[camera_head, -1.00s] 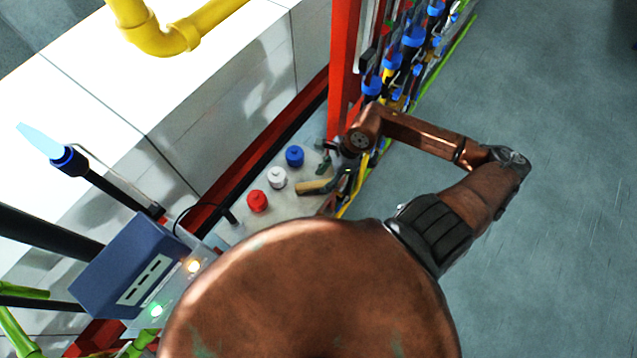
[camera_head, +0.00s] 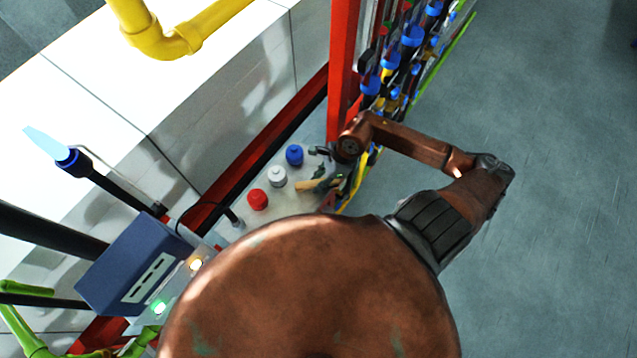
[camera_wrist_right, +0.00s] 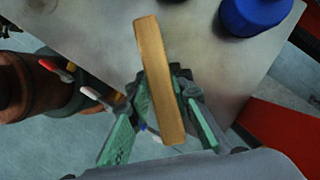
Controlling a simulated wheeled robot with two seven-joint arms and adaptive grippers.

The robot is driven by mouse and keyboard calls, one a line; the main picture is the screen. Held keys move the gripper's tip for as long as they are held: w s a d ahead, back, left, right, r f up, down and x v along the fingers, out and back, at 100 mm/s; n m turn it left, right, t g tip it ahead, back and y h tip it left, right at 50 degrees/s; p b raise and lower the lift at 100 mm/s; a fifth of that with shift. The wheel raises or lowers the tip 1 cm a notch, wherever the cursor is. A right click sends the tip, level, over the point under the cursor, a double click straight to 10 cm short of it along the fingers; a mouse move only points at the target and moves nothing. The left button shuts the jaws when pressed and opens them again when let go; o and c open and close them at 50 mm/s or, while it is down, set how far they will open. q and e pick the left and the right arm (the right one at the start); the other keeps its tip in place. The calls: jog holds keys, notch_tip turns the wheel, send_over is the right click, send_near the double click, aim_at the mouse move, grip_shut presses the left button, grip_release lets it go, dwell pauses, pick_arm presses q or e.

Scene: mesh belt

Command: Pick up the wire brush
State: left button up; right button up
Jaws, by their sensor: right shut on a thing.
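The wire brush (camera_wrist_right: 158,70) shows in the right wrist view as a long tan wooden bar running up and down the picture, between the green finger pads. In the head view the wire brush (camera_head: 310,186) is a small tan piece over the pale shelf, partly covered by the gripper. My right gripper (camera_head: 322,178) is shut on it; the right gripper (camera_wrist_right: 166,92) also shows in the right wrist view. The bristles are not clearly visible. I cannot tell how far the brush is above the shelf. My left gripper is not in view.
Red (camera_head: 257,199), white (camera_head: 278,177) and blue (camera_head: 294,155) capped containers stand on the pale shelf (camera_head: 240,226) left of the brush. A red post (camera_head: 342,70) rises behind my wrist. A rack of blue-topped tools (camera_head: 390,62) is beside it. The grey floor at right is clear.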

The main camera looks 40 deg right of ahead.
aim_at(314, 185)
grip_shut()
jog(key=shift+r, duration=0.1)
jog(key=shift+r+b, duration=0.4)
jog(key=r, duration=0.1)
jog(key=r+b, duration=0.1)
jog(key=shift+s+a+r, duration=0.2)
jog(key=shift+s+r, duration=0.1)
jog(key=shift+r, duration=0.1)
jog(key=s+a+r+p, duration=0.7)
jog(key=s+r+p, duration=0.1)
jog(key=s, duration=0.3)
jog(key=shift+a+r, duration=0.25)
jog(key=shift+r, duration=0.4)
